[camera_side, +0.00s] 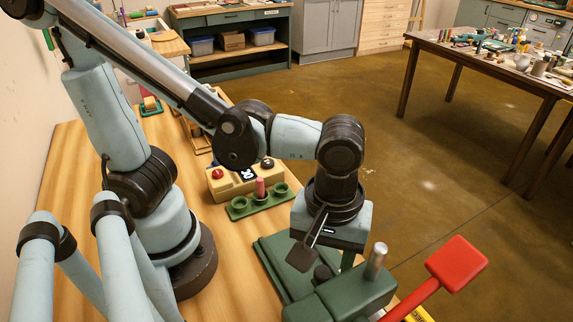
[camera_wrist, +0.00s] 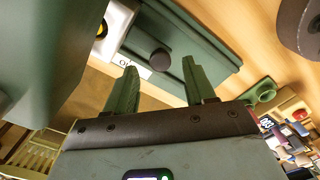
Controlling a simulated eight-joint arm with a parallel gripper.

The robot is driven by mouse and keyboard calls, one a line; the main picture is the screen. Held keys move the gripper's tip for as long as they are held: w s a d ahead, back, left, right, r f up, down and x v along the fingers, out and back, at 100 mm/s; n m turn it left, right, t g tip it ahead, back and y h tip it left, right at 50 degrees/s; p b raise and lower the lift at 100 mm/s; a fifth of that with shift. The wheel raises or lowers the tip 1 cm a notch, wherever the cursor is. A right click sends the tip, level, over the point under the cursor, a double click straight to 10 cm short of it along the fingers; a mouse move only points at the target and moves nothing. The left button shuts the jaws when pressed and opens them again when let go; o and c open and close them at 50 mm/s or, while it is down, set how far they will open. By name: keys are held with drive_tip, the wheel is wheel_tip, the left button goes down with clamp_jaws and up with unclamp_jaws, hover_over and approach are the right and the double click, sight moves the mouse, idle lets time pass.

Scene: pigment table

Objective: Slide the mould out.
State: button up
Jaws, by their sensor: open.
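A dark round knob (camera_wrist: 160,59) stands on a green base (camera_wrist: 215,45) that carries a pale label. I take the knob to be the mould's handle; the mould itself is not clearly visible. The dark knob also shows in the side view (camera_side: 323,273), beside the green press body (camera_side: 350,293). My gripper (camera_wrist: 159,66) is open. In the wrist view its two green fingers appear on either side of the knob, with gaps. I cannot tell whether they are level with it. In the side view my gripper (camera_side: 325,262) points down over the base, its fingers partly hidden.
A red lever (camera_side: 455,267) sticks out right of the press body, with a metal post (camera_side: 376,260) beside it. Behind my gripper are a green cup rack (camera_side: 262,203) and a tan button box (camera_side: 238,178). Bare tabletop lies left of the base.

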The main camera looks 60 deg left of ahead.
drive_tip(key=shift+f, duration=1.3)
clamp_jaws()
